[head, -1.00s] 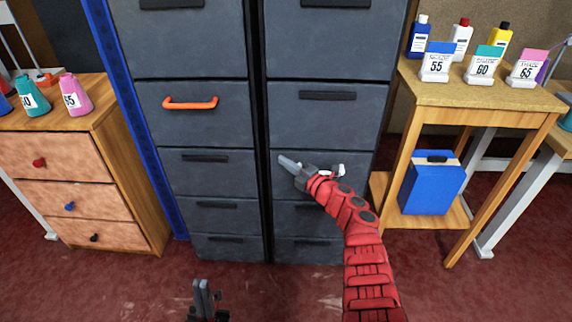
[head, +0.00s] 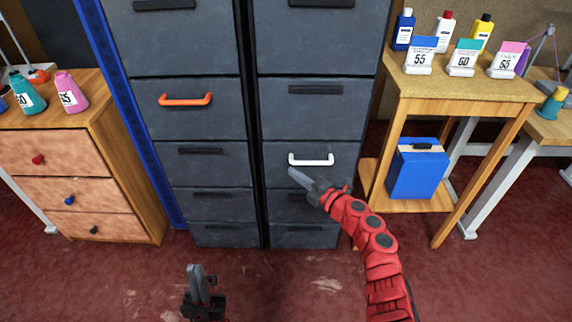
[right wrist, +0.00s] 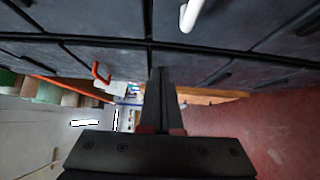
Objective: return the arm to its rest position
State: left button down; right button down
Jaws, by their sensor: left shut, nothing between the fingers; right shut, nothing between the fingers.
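My right gripper (head: 298,178) is shut and empty, at the end of the red arm in the head view. It is in front of the right grey cabinet (head: 315,45), just below the white handle (head: 311,160), and looks apart from it. In the right wrist view its shut fingers (right wrist: 161,85) point toward the cabinet drawers, with the white handle (right wrist: 191,14) at the top. My left gripper (head: 196,275) is shut and empty, low at the bottom of the head view over the red floor.
The left cabinet (head: 190,60) has an orange handle (head: 185,99). A wooden drawer unit (head: 110,120) stands at the left. A wooden table (head: 455,88) with bottles and number cards stands at the right, a blue case (head: 417,170) on its shelf. Red floor (head: 280,290) in front is clear.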

jog(key=shift+v, duration=0.85)
